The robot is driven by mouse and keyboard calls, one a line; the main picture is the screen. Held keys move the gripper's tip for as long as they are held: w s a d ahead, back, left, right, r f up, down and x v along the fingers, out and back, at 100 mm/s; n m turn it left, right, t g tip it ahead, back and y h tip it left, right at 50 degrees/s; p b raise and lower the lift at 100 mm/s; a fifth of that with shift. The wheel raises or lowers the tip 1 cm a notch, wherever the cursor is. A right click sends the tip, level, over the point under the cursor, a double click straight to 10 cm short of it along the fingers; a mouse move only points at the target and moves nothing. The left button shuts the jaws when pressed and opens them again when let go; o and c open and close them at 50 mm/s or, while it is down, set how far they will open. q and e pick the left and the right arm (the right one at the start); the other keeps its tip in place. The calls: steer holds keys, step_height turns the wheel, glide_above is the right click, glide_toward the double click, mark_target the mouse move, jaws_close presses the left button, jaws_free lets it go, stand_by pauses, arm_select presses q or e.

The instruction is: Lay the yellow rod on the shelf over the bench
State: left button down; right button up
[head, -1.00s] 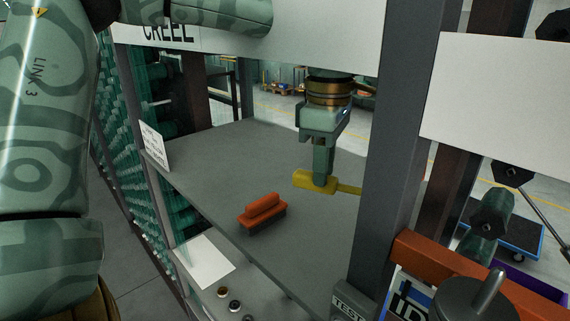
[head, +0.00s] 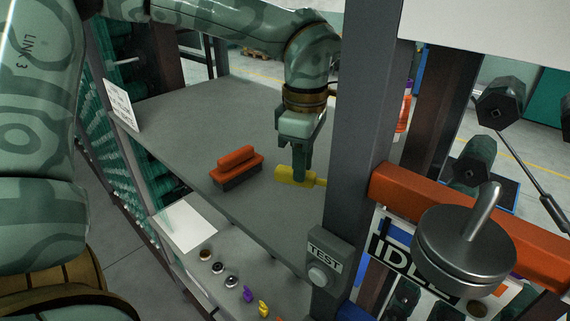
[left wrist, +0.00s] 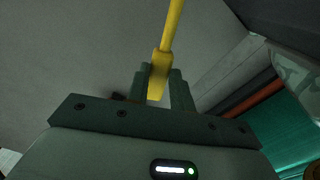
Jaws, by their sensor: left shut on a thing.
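The yellow rod (head: 291,179) has a thick end and a thinner shaft that runs right, behind a grey post, which hides its far part. My left gripper (head: 299,178) points down over the grey shelf (head: 200,110) and is shut on the thick end. In the left wrist view the rod (left wrist: 170,40) stands out between the two fingers (left wrist: 160,85). The rod is at or close above the shelf top; I cannot tell if it touches. My right gripper is not in view.
An orange brush (head: 236,165) lies on the shelf left of the rod. A grey upright post (head: 360,110) with a TEST button box (head: 325,257) stands close to the right. A white card (head: 121,104) stands at the shelf's left edge. The shelf's back left is clear.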

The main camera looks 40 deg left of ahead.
mark_target(301, 187)
arm_select(q)
step_height(301, 187, down, 5)
steer(key=shift+s+r+p, duration=0.1)
steer(key=shift+p, duration=0.25)
steer(key=shift+f, duration=0.45)
steer(key=shift+f, duration=0.1)
steer(key=c, duration=1.2)
jaws_free()
